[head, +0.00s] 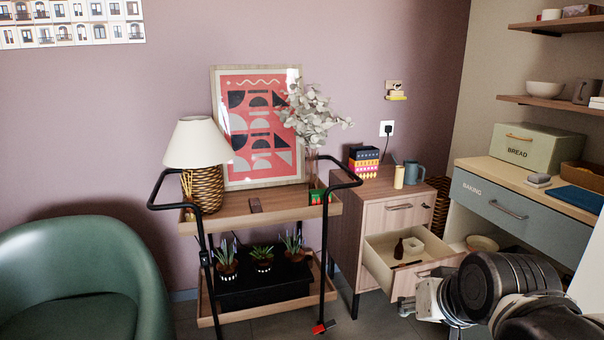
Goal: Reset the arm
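My arm reaches in from the bottom right corner of the head view, with a dark rounded joint in front of the lower cabinet. At its left end is a pale metallic part, which looks like my gripper (428,299). It is close to the front of the open drawer (384,276), beside its lower right side. I cannot tell if it touches the drawer. The fingers are too small and partly hidden, so their opening is unclear, and I see nothing clearly held.
The drawer holds a brown bottle (398,249) and a pale cup (413,248). A wooden cabinet (345,220) carries boxes and mugs. A trolley (270,215) with a lamp (198,145) and plants stands left of it. A desk (505,205) with a bread box (538,147) is at right.

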